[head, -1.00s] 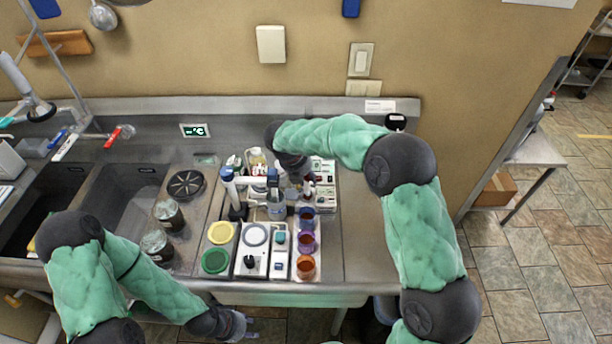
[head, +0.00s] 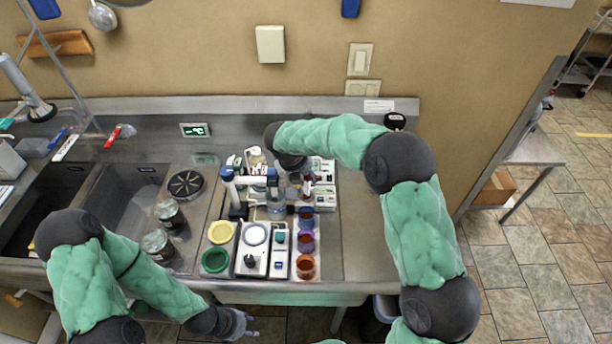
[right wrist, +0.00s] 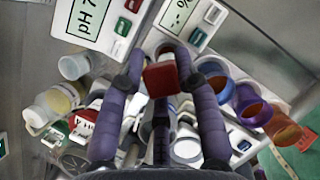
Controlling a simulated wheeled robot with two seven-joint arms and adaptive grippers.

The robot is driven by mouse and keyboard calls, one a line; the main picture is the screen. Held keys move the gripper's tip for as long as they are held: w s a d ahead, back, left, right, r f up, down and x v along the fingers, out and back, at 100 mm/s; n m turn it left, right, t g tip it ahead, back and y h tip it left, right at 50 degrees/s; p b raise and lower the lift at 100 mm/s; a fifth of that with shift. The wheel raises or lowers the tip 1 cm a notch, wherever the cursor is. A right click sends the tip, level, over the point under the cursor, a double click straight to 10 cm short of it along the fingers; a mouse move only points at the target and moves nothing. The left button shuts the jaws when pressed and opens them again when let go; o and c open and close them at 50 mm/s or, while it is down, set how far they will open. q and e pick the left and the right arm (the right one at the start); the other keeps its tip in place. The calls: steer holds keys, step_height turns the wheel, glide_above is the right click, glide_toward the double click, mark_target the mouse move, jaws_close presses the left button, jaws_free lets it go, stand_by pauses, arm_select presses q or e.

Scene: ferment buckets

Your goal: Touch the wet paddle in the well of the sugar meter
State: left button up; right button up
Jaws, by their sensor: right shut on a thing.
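My right gripper (right wrist: 163,84) is shut on the paddle (right wrist: 162,78), of which I see a red square end between the purple fingertips. The rest of the paddle is hidden. In the head view my right gripper (head: 294,180) is over the instruments, beside the sugar meter (head: 326,197). My left gripper (head: 247,324) hangs empty before the counter, fingers apart.
The pH meter (right wrist: 100,20) stands beside the sugar meter. Blue, purple (head: 305,241) and orange (head: 305,266) cups stand in a row nearer the front. The counter at right is clear.

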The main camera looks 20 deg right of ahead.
steer(key=shift+f, duration=0.5)
stand_by(0.4)
stand_by(0.5)
step_height(320, 180, up, 6)
steer(key=p, duration=0.5)
steer(key=shift+r+p, duration=0.1)
steer(key=shift+p, duration=0.3)
stand_by(0.3)
